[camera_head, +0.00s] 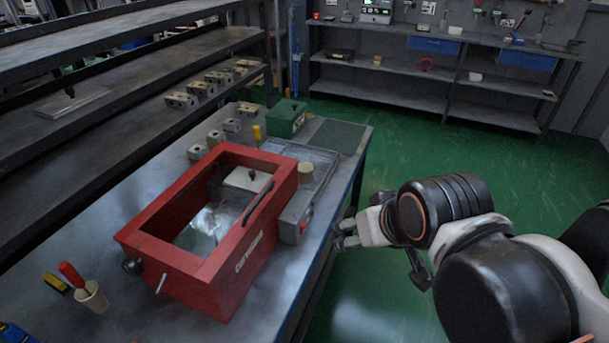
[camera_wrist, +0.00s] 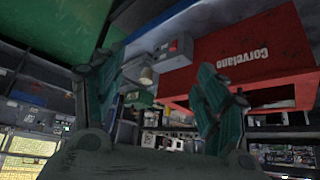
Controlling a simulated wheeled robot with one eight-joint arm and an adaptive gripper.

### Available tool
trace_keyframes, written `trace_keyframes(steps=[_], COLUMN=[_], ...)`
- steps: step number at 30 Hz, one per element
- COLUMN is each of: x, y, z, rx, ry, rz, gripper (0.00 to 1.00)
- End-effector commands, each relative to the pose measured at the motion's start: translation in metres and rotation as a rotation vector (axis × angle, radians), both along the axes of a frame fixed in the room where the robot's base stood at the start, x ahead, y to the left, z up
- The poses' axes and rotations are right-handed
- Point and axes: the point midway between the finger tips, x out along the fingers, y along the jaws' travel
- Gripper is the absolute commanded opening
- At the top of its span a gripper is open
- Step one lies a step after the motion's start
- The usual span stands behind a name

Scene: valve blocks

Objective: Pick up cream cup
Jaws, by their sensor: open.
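A small cream cup (camera_head: 305,173) stands at the far end of a grey device, right of the red box; it also shows in the wrist view (camera_wrist: 147,76), between my fingers but farther off. Another cream cup (camera_head: 92,298) stands at the near left of the bench and holds a red-handled tool. My gripper (camera_head: 343,233) is beyond the bench's right edge, apart from both cups. In the wrist view my gripper (camera_wrist: 155,68) has its two fingers spread with nothing between them.
The red box (camera_head: 212,292) with a clear window fills the middle of the bench. The grey device (camera_head: 293,226) lies along its right side. A green box (camera_head: 285,119) and several metal valve blocks (camera_head: 197,152) stand behind. Shelves rise at left; green floor is open at right.

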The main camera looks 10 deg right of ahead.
Motion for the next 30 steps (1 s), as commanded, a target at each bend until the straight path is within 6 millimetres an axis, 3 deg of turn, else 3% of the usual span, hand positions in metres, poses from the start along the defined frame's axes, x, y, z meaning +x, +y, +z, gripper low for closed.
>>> trace_keyframes(steps=[10, 17, 23, 30], x=[0.037, 0.077, 0.130, 0.210], y=[-0.022, -0.045, -0.072, -0.100], z=[0.015, 0.034, 0.061, 0.101], rx=[-0.037, -0.073, -0.112, -0.142], ry=[-0.095, -0.209, -0.373, -0.654], rz=[-0.077, -0.151, -0.219, -0.252], gripper=[0.67, 0.67, 0.67, 0.67])
